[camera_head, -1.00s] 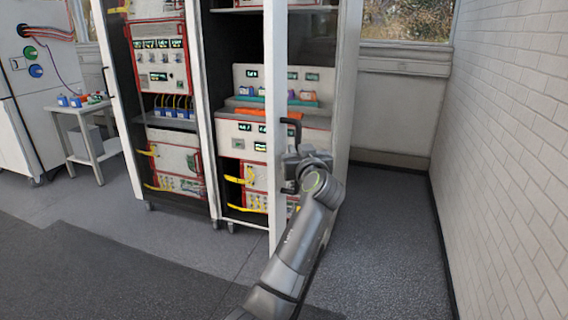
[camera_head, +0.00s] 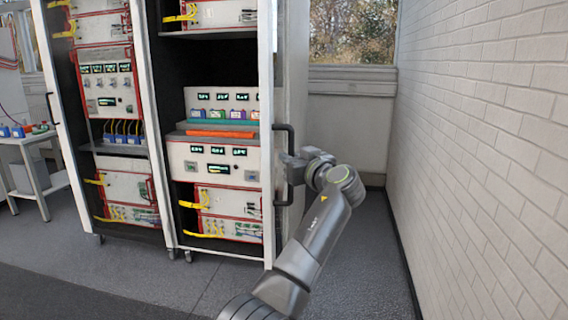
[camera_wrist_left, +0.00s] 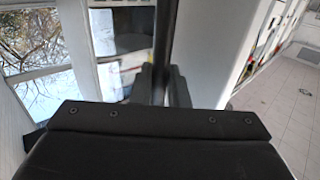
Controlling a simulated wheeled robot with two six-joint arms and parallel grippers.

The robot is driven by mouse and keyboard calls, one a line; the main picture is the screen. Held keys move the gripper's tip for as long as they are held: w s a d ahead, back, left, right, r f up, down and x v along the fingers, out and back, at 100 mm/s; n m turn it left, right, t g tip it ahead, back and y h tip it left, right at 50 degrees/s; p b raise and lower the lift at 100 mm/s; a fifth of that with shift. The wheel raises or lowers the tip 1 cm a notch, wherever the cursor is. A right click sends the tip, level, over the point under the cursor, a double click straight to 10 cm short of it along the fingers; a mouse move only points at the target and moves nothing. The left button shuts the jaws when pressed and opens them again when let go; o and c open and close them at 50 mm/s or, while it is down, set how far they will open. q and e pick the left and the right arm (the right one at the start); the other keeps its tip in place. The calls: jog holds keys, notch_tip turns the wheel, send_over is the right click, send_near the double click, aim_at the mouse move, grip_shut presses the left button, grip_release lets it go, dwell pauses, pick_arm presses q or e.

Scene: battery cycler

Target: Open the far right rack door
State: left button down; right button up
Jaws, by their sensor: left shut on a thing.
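The far right rack (camera_head: 222,50) stands open at the front, with its shelves and instruments in plain view. Its white-framed door (camera_head: 266,90) is swung out and shows almost edge-on at the rack's right side. The door's black handle (camera_head: 284,135) is on its right-facing side. My left gripper (camera_head: 288,170) is shut on this handle, about midway along it. In the left wrist view the dark handle bar (camera_wrist_left: 166,40) runs between the fingers (camera_wrist_left: 165,88). The fingertips are partly hidden in the head view. My right gripper is not in view.
A neighbouring rack (camera_head: 107,80) with red-edged instruments stands to the left. A small white table (camera_head: 38,172) is farther left. A white brick wall (camera_head: 480,150) borders the right side. Grey floor (camera_head: 365,260) is free between my left arm and the wall.

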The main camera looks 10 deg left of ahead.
pick_arm(q)
jog(key=shift+d+r, duration=0.1)
jog(key=shift+r, duration=0.25)
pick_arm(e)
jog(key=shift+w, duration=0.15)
